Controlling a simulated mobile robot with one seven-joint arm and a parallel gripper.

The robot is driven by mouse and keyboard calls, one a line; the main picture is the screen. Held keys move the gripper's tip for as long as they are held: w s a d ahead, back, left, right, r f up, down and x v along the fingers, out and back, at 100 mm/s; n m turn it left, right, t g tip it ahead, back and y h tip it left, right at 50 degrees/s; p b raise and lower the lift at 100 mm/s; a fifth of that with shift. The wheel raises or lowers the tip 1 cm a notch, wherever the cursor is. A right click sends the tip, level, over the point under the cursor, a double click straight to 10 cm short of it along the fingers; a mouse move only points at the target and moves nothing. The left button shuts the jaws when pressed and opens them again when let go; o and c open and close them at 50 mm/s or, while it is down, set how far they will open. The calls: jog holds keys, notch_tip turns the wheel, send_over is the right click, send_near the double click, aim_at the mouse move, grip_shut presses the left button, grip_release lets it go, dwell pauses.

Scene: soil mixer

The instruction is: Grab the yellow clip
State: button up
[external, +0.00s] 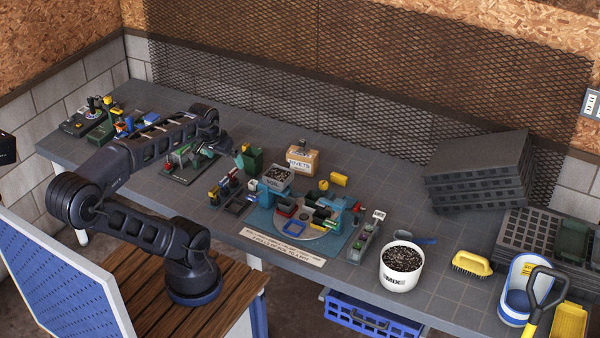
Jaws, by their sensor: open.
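Several small yellow pieces show, and I cannot tell for certain which is the yellow clip. A yellow block-like piece (339,179) lies on the bench behind the mixer. A smaller yellow piece (323,185) is just left of it, and another yellow piece (213,192) is at the rack of coloured parts left of the mixer. My gripper (212,146) is at the end of my outstretched arm, above the left part of the bench near a dark tray (190,172) with green and red parts. Its fingers are small and dark here, apart from all these yellow pieces.
The mixer (268,220) has a blue base and round plate crowded with parts. A rivets box (302,160) and green container (250,160) stand behind it. A white bucket (400,277), yellow brush (472,263) and stacked black trays (478,170) are to the right. The back-centre bench is fairly clear.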

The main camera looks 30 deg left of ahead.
jog(key=c, duration=1.1)
jog(key=shift+c, duration=0.2)
jog(key=m+g, duration=0.5)
jog(key=m, duration=1.4)
send_over(339, 175)
notch_tip(339, 175, down, 32)
jog(key=shift+f, duration=5.75)
